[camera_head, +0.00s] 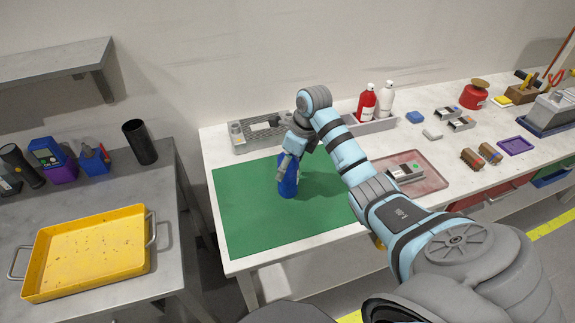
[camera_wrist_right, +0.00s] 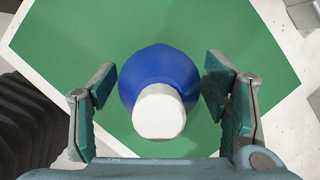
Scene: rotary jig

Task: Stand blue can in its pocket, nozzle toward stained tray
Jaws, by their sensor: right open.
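The blue can (camera_head: 289,178) stands on the green mat (camera_head: 245,215). In the right wrist view the can (camera_wrist_right: 160,75) shows from above, with a white top (camera_wrist_right: 159,111) toward the lower side of the picture; which way the nozzle points is unclear. My right gripper (camera_head: 290,160) is open around the can, and its fingers (camera_wrist_right: 160,95) stand on either side with small gaps. A reddish tray with blotches (camera_head: 432,184) lies right of the mat; a yellow tray with dark specks (camera_head: 90,258) lies on the left table. I cannot pick out the can's pocket. My left gripper is out of view.
A grey fixture (camera_head: 245,146) lies behind the mat. A grey holder (camera_head: 380,127) with a red bottle (camera_head: 367,102) and a white bottle (camera_head: 387,99) stands behind my right arm. A black cup (camera_head: 139,142) stands on the left table. The mat's front is clear.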

